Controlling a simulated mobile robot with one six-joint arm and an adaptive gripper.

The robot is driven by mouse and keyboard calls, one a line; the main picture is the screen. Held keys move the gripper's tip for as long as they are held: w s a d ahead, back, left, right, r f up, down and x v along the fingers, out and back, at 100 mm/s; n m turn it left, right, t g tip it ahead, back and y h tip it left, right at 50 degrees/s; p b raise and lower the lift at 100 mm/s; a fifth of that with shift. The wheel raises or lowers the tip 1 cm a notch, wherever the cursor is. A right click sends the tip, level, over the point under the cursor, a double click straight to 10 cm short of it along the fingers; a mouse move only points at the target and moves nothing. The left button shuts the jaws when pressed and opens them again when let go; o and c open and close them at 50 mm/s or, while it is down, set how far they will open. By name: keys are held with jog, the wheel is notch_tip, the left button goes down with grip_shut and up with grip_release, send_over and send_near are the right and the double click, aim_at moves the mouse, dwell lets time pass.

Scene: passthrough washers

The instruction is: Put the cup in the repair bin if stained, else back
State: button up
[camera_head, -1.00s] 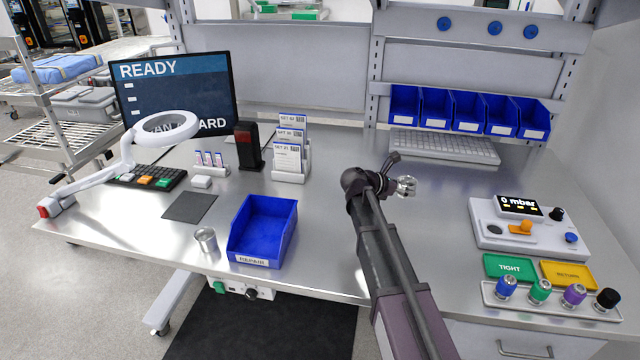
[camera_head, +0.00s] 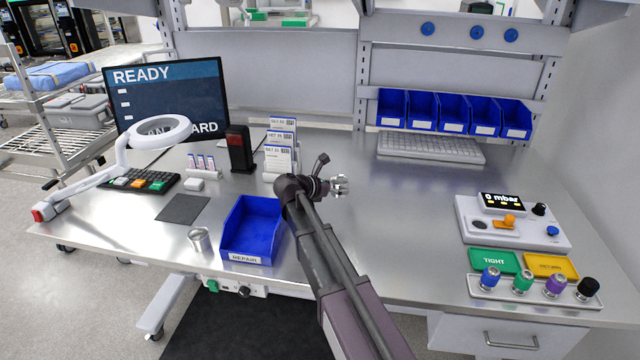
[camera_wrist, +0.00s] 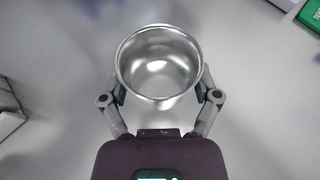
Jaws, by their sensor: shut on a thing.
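My gripper (camera_wrist: 160,90) is shut on a shiny metal cup (camera_wrist: 158,101), its fingers on either side. In the wrist view I look into its open mouth; the inside is silvery with bright reflections, and no clear stain shows. In the head view the held cup (camera_head: 340,183) is small, above the bench right of the blue bin; part is hidden by the gripper. The repair bin (camera_head: 246,258), labelled REPAIR, stands at the front of the bench and looks empty. Another metal cup (camera_head: 200,240) stands just left of the bin.
A card rack (camera_head: 281,158), a red-black device (camera_head: 239,150) and a lamp (camera_head: 160,132) stand behind the bin. At right are a pressure device (camera_head: 512,226), green TIGHT (camera_head: 494,262) and yellow (camera_head: 551,267) plates, and a tray of coloured-top items. The bench middle is clear.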

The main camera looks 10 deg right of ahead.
jog(key=shift+w, duration=0.15)
jog(key=shift+w+d+n+t+y, duration=0.1)
jog(key=shift+w+n+t+y, duration=0.2)
jog(key=shift+w, duration=0.2)
jog(key=w+a+n+t+y, duration=0.1)
jog(key=w+n+t+y, duration=0.2)
jog(key=w, duration=0.3)
jog(key=w+a+r+n+t+y+p, duration=0.1)
jog(key=w+a+n+t+y, duration=0.1)
jog(key=w+n+t+y, duration=0.1)
jog(key=w+n+y, duration=0.1)
jog(key=w+n, duration=0.1)
jog(key=w, duration=0.1)
jog(key=shift+w+a, duration=0.3)
notch_tip(320, 180, down, 6)
jog(key=b, duration=0.6)
jog(key=shift+f, duration=0.15)
jog(key=shift+f+b, duration=1.9)
jog(key=shift+b, duration=0.15)
jog(key=shift+f, duration=0.1)
